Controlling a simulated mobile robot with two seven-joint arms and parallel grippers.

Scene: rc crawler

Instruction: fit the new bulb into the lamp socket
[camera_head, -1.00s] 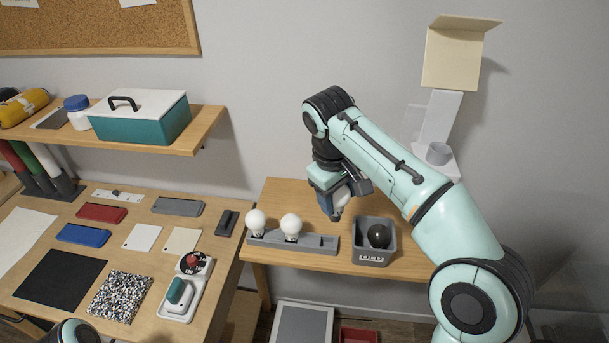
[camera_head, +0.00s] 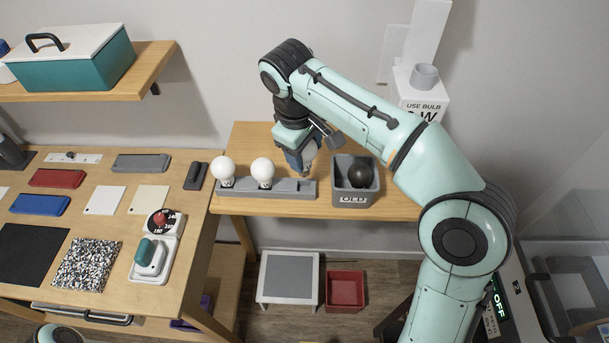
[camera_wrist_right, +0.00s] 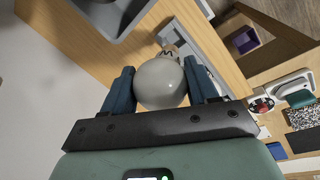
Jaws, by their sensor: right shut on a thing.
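My right gripper (camera_head: 304,168) is over the right end of the grey bulb tray (camera_head: 309,190). In the right wrist view it is shut on a white round bulb (camera_wrist_right: 160,83), with a finger on each side. The bulb's base bears a W and points away from the palm. I cannot tell whether it still touches the tray. Two other white bulbs, a left one (camera_head: 223,168) and a right one (camera_head: 262,170), stand upright in the tray. The grey cylindrical lamp socket (camera_head: 424,76) sits on a white lamp base, with nothing visible in it. My left gripper is out of view.
A grey bin (camera_head: 355,199) marked OLD holds a dark bulb (camera_head: 360,174), close right of the gripper. A red bin (camera_head: 345,291) is on the floor. The left table (camera_head: 110,225) carries several plates and a dial device. A teal box (camera_head: 70,60) stands on the shelf.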

